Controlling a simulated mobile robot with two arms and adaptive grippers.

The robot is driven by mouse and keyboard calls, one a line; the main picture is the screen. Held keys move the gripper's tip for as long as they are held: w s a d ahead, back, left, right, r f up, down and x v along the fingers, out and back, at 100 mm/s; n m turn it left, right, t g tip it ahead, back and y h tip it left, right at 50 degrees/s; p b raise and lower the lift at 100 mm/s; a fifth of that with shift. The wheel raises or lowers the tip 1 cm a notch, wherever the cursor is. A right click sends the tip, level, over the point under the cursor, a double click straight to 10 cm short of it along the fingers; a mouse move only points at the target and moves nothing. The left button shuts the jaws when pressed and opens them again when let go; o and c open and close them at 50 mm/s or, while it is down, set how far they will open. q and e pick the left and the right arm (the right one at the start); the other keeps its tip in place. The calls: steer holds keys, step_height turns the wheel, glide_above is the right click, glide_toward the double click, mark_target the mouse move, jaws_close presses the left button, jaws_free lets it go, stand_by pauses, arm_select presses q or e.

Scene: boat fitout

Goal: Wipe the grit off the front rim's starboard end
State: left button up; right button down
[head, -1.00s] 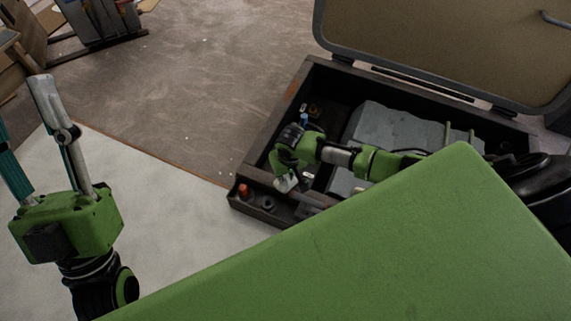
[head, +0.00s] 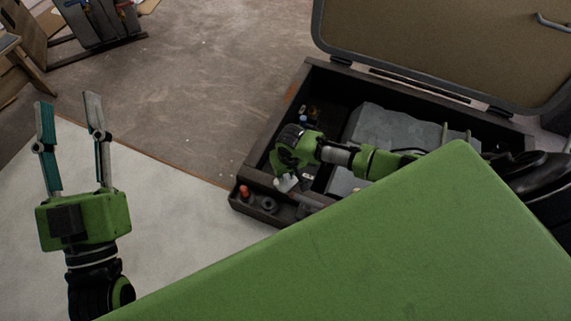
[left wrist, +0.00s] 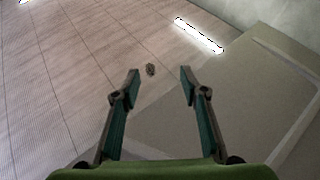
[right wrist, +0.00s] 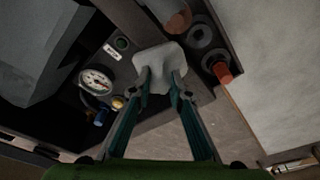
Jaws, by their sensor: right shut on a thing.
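My right gripper (right wrist: 160,85) is shut on a pale grey-white cloth or pad (right wrist: 160,62). In the head view the pad (head: 287,184) shows beneath the gripper, at the dark box's front rim (head: 262,201), near the left corner. Whether the pad touches the rim is hard to tell. I cannot make out grit; the gripper, pad and my green body cover part of the rim. My left gripper (head: 70,102) is open and empty, off to the left above the pale floor panel. Its fingers are apart in the left wrist view (left wrist: 157,75).
A red cylinder (right wrist: 222,72) and a black ring (right wrist: 200,35) stand at the rim by the pad. A gauge (right wrist: 95,80) and a blue fitting (right wrist: 100,118) are inside the box. The raised lid (head: 450,45) stands behind.

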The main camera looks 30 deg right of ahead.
steer(key=shift+r+p, duration=0.65)
steer(key=shift+p, duration=0.1)
steer(key=shift+r+p, duration=0.35)
arm_select(q)
steer(key=shift+w+a+f+g+y, duration=0.65)
steer(key=shift+a+f+g+y, duration=0.65)
steer(key=shift+f+g, duration=4.4)
arm_select(e)
steer(key=shift+r+p, duration=0.3)
steer(key=shift+p, duration=0.05)
steer(key=shift+r+p, duration=0.3)
steer(key=shift+p, duration=0.05)
steer(key=shift+r+p, duration=0.3)
steer(key=shift+p, duration=0.05)
steer(key=shift+r+p, duration=0.25)
steer(key=shift+p, duration=0.1)
arm_select(q)
steer(key=s+a+f+g+y, duration=0.1)
steer(key=s+a+f, duration=0.1)
steer(key=s+f, duration=0.2)
steer(key=s+a+f+g+y, duration=0.1)
steer(key=s+f, duration=0.4)
steer(key=f, duration=0.5)
steer(key=shift+a+f+n+g+p, duration=0.3)
steer(key=shift+a+n+g, duration=0.1)
steer(key=shift+a+g, duration=0.35)
arm_select(e)
steer(key=shift+r, duration=0.25)
arm_select(q)
steer(key=shift+d, duration=0.1)
